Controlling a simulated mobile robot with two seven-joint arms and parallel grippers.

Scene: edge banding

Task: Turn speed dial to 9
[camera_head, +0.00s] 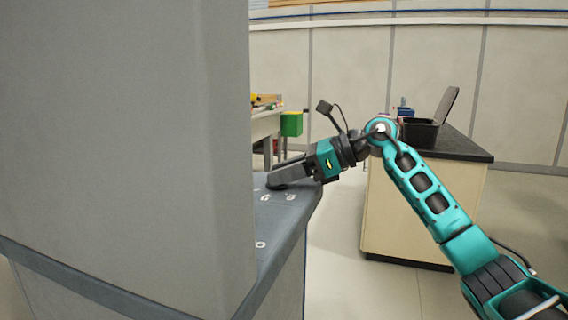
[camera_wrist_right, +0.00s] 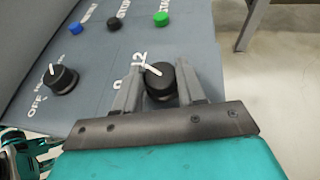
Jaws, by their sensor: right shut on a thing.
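The speed dial (camera_wrist_right: 161,88) is a round black knob with a white pointer line, on the grey sloping panel. In the right wrist view its pointer tilts to the upper left, towards printed digits that look like 12; other digits beside it are partly hidden by a finger. My right gripper (camera_wrist_right: 158,82) has one finger on each side of the dial and is shut on it. In the head view the right gripper (camera_head: 274,181) reaches from the right down onto the panel, and the dial is hidden there. My left gripper is not in view.
A second black knob (camera_wrist_right: 62,79) marked OFF sits left of the dial. Blue (camera_wrist_right: 76,28), black (camera_wrist_right: 114,23) and green (camera_wrist_right: 161,19) buttons lie beyond. A tall grey housing (camera_head: 125,140) fills the head view's left. A cabinet (camera_head: 415,210) stands behind my right arm.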

